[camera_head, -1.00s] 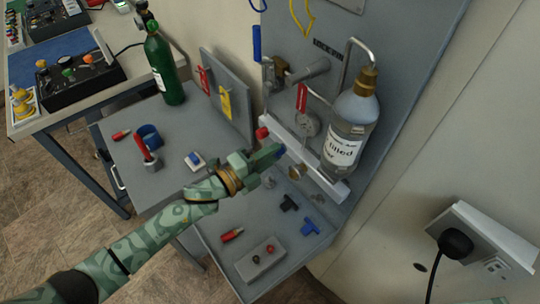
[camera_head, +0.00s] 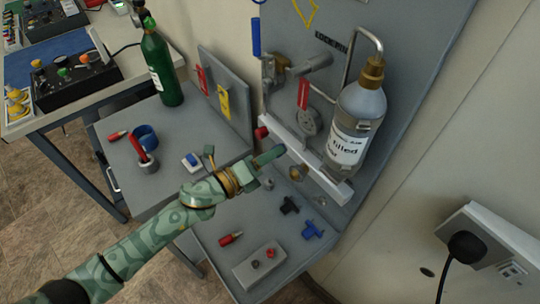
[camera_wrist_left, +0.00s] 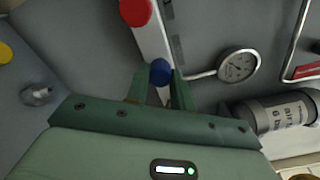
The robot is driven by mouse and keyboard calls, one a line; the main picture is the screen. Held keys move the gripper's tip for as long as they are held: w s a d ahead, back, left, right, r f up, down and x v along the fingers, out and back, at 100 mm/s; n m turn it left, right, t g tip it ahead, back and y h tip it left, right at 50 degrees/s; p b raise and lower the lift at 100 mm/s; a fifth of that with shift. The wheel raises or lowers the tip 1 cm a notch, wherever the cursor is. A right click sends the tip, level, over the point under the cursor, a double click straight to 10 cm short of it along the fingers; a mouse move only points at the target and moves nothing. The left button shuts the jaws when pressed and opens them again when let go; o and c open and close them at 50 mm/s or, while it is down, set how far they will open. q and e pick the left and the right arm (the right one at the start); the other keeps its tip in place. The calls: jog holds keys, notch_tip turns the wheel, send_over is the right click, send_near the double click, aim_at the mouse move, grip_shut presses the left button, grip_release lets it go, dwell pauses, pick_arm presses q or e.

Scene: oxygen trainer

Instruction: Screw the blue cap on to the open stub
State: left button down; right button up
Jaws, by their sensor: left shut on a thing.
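The blue cap (camera_wrist_left: 160,72) is between the two green fingers of my left gripper (camera_wrist_left: 160,84) in the left wrist view. In the head view my left gripper (camera_head: 268,157) reaches the front of the white rail (camera_head: 306,160), and the cap (camera_head: 281,149) shows only as a small dark blue patch at its tip. The left gripper is shut on the cap. The cap is in front of the rail; the open stub is hidden behind it, and I cannot tell how far the cap sits on it. My right gripper is not in view.
A red cap (camera_head: 262,132) is at the rail's left end. The labelled bottle (camera_head: 356,125) and a gauge (camera_head: 310,122) are close to the right. Black (camera_head: 289,205) and blue (camera_head: 312,230) fittings and a grey block (camera_head: 259,268) lie on the shelf below.

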pick_arm(q)
jog(key=m+b, duration=0.1)
jog(key=m, duration=0.2)
jog(key=shift+f, duration=0.1)
jog(key=shift+f+m+b, duration=0.1)
jog(key=shift+m+b, duration=0.3)
jog(key=shift+m, duration=0.4)
jog(key=c, duration=1.2)
grip_release()
jog(key=shift+s+a+n+p, duration=0.35)
jog(key=shift+a+n+p, duration=0.15)
jog(key=shift+n, duration=0.4)
jog(key=shift+s+a+n+p, duration=0.35)
jog(key=shift+a+n+p, duration=0.1)
jog(key=shift+n, duration=0.45)
